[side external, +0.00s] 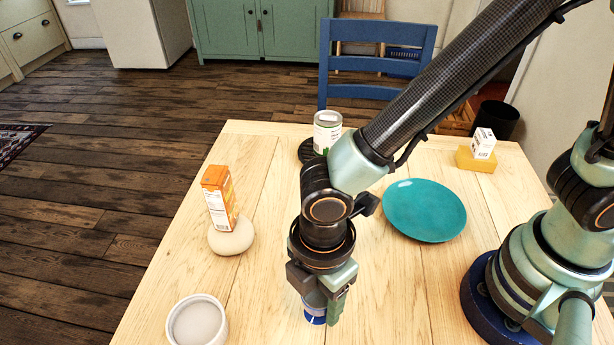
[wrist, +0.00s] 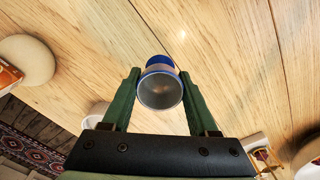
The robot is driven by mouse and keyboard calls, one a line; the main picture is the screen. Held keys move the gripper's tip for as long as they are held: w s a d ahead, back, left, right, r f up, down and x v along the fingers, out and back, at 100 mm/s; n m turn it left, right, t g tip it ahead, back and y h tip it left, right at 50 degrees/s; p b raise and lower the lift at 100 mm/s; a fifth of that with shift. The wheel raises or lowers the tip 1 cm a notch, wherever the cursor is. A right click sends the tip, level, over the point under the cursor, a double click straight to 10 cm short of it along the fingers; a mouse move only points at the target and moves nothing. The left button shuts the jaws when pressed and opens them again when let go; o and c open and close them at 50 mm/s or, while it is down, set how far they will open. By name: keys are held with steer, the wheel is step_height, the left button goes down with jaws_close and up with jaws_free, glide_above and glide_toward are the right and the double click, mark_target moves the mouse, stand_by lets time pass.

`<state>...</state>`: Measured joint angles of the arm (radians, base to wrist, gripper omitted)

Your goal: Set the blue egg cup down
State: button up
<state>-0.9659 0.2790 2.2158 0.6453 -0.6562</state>
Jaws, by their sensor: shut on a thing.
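The blue egg cup (side external: 314,312) is under my gripper (side external: 328,291) near the front of the table in the side view, mostly hidden by the fingers. In the wrist view the egg cup (wrist: 160,90) shows a blue rim and a grey, empty-looking hollow. My gripper's green fingers (wrist: 158,92) are on both sides of it and shut on it. The egg cup is over the bare wooden table (side external: 265,270). I cannot tell whether its lower end touches the wood.
A white ramekin (side external: 197,322) stands at the front left. An orange carton (side external: 219,197) stands on a pale round stone (side external: 232,238). A teal plate (side external: 425,210) lies to the right. A can (side external: 327,131) stands behind my arm.

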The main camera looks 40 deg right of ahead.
mark_target(318, 304)
steer(key=shift+f, duration=2.3)
steer(key=o, duration=1.4)
steer(key=shift+f, duration=0.15)
